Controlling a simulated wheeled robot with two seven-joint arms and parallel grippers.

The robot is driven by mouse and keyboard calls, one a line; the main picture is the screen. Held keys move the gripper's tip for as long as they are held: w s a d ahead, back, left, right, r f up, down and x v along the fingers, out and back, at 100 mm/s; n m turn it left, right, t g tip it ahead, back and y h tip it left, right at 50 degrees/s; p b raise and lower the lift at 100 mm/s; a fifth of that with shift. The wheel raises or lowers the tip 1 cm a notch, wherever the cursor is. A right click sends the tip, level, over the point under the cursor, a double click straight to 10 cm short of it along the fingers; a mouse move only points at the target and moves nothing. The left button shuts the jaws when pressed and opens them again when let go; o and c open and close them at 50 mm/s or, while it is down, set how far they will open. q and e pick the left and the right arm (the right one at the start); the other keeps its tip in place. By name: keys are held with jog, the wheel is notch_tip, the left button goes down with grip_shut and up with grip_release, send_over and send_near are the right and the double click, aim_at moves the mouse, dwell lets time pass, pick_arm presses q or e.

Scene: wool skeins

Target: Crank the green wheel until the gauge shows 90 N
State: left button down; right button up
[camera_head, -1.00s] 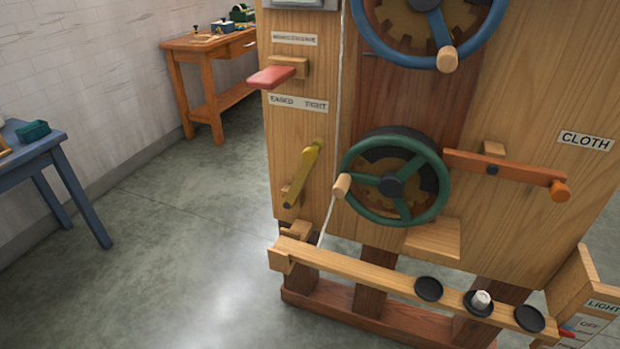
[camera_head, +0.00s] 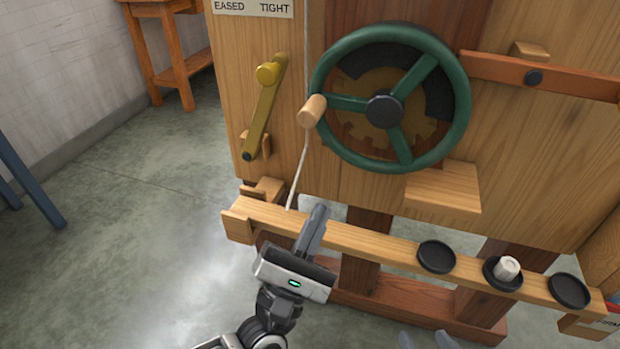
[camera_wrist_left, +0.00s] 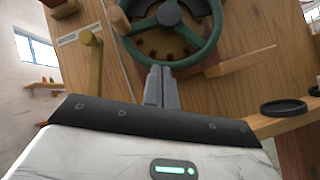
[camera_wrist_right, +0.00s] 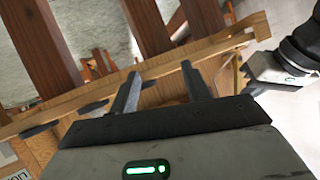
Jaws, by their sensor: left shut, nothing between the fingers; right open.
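The green wheel (camera_head: 416,76) is upright on the wooden front panel. Its wooden crank handle (camera_head: 312,110) is on the rim's left side. The wheel also fills the top of the left wrist view (camera_wrist_left: 168,14), with the handle (camera_wrist_left: 118,20) at its upper left. My left gripper (camera_head: 319,208) is shut and empty, in front of the wooden rail, below the handle and apart from it. My right gripper (camera_wrist_right: 162,68) is open and empty; only its fingertips show at the bottom of the head view (camera_head: 426,340). No gauge reading is visible.
A yellow lever (camera_head: 262,110) stands left of the wheel under an EASED/TIGHT label (camera_head: 252,7). A white cord (camera_head: 304,160) hangs behind the handle. The rail (camera_head: 375,240) carries black dishes, one with a white spool (camera_head: 507,268). An orange-brown bar (camera_head: 560,80) is right of the wheel.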

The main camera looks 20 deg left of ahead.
pick_arm(q)
jog(key=w+a+f+n+t+y+b, duration=0.1)
jog(key=a+f+n+t+y+b, duration=0.25)
jog(key=n, duration=0.65)
jog(key=w+r+y+p, duration=0.1)
jog(key=w+r+p, duration=0.2)
jog(key=w+r, duration=0.4)
notch_tip(320, 180, up, 6)
jog(key=shift+f+g+p, duration=0.15)
jog(key=shift+g+p, duration=0.2)
jog(key=shift+p, duration=0.05)
pick_arm(e)
jog(key=shift+g, duration=0.6)
notch_tip(320, 180, down, 4)
jog(key=shift+a, duration=0.1)
pick_arm(q)
jog(key=shift+m+y, duration=0.25)
jog(key=shift+m, duration=0.05)
pick_arm(e)
jog(key=shift+r, duration=0.1)
